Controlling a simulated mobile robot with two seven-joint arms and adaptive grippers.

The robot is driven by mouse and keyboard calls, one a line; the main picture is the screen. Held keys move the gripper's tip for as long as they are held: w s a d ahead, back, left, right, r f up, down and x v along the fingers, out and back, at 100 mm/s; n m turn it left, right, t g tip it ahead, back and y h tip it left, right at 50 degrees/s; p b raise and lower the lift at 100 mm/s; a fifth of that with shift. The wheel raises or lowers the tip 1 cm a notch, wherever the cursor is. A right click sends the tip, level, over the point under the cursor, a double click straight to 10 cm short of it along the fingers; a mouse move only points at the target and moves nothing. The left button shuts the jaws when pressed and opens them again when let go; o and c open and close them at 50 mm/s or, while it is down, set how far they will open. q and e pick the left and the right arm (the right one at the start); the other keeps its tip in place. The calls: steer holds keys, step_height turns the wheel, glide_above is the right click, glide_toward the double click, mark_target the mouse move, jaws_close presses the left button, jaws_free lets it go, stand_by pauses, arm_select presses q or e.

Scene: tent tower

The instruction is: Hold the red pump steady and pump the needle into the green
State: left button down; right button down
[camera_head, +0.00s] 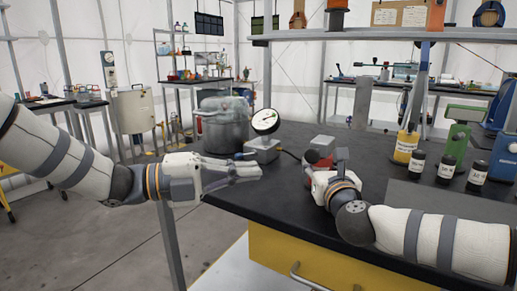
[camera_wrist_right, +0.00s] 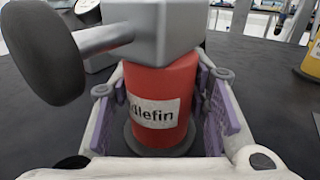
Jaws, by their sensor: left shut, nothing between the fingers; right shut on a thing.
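The red pump (camera_head: 322,143) stands upright on the black bench. In the right wrist view its red body (camera_wrist_right: 163,85) has a white label, a grey top and a dark round knob (camera_wrist_right: 42,52) on a side rod. My right gripper (camera_head: 324,166) is shut around the pump's body, one purple-padded finger on each side. My left gripper (camera_head: 248,170) is shut and empty, its fingers pointing right by the bench's left edge, apart from the pump. A white dial gauge (camera_head: 266,121) sits on a grey block behind it; its needle and green zone are too small to read surely.
A grey metal tank (camera_head: 224,122) stands behind the left gripper. Several black jars (camera_head: 445,169), a yellow bottle (camera_head: 405,146) and a green device (camera_head: 458,140) stand to the right. A shelf (camera_head: 380,34) spans above.

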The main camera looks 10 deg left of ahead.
steer(key=c, duration=0.8)
jaws_free()
steer(key=shift+r, duration=0.1)
